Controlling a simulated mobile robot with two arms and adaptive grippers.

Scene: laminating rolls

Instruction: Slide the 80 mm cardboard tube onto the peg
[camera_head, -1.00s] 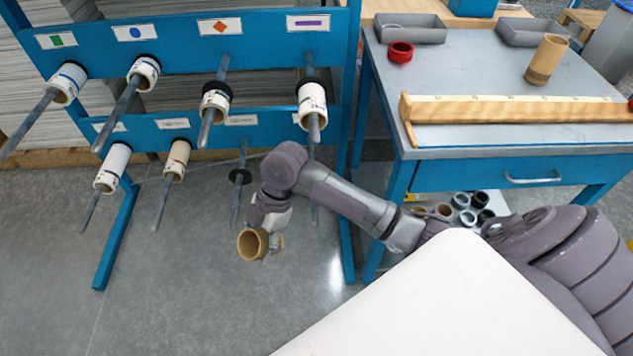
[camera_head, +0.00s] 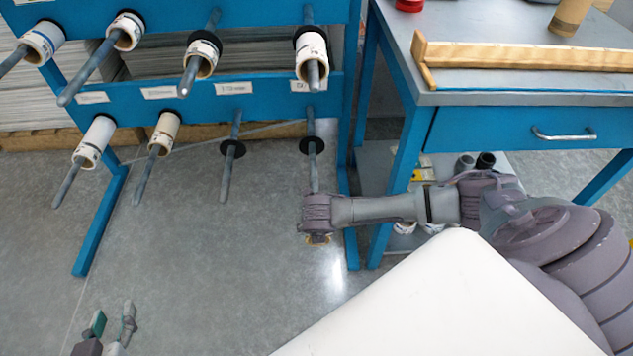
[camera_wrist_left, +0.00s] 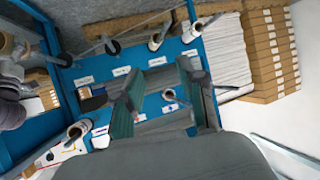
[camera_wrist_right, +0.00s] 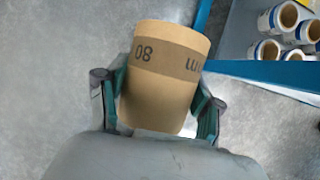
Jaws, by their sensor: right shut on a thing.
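The cardboard tube (camera_wrist_right: 165,75), tan with a darker band printed "80", is held in my right gripper (camera_wrist_right: 158,105); the fingers are shut on its two sides. In the head view my right gripper (camera_head: 318,236) points down below the lower right peg, and the tube is almost wholly hidden by the wrist. Two lower pegs are bare with black discs: one (camera_head: 228,175) and the far right one (camera_head: 313,170). I cannot tell which peg is meant. My left gripper (camera_head: 113,325) is open and empty at the lower left; its spread fingers show in the left wrist view (camera_wrist_left: 160,80).
The blue rack (camera_head: 195,93) carries white rolls on its other pegs. A blue table (camera_head: 480,125) with a wooden fixture (camera_head: 520,56), a red ring (camera_head: 409,4) and a tan tube (camera_head: 570,14) stands at right. The floor before the rack is clear.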

